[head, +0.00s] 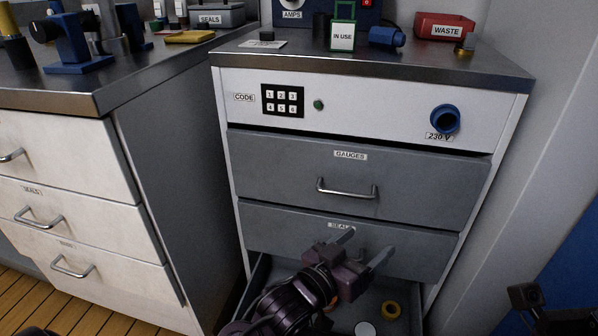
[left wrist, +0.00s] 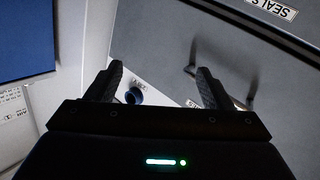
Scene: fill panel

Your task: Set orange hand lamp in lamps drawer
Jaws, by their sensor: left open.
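My left gripper (head: 366,249) is open, its two fingers apart in front of the grey drawer labelled SEALS (head: 284,231). Nothing shows between the fingers, which also show in the left wrist view (left wrist: 160,88). Below it an open bottom drawer (head: 409,304) is pulled out, partly hidden by my left arm. I cannot make out the orange hand lamp.
The GAUGES drawer (head: 420,184) above is shut. A blue 230 V socket (head: 445,119) sticks out of the cabinet front. A red WASTE bin (head: 445,26) and a green IN USE stand (head: 343,36) are on top. White drawers (head: 90,212) stand at left.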

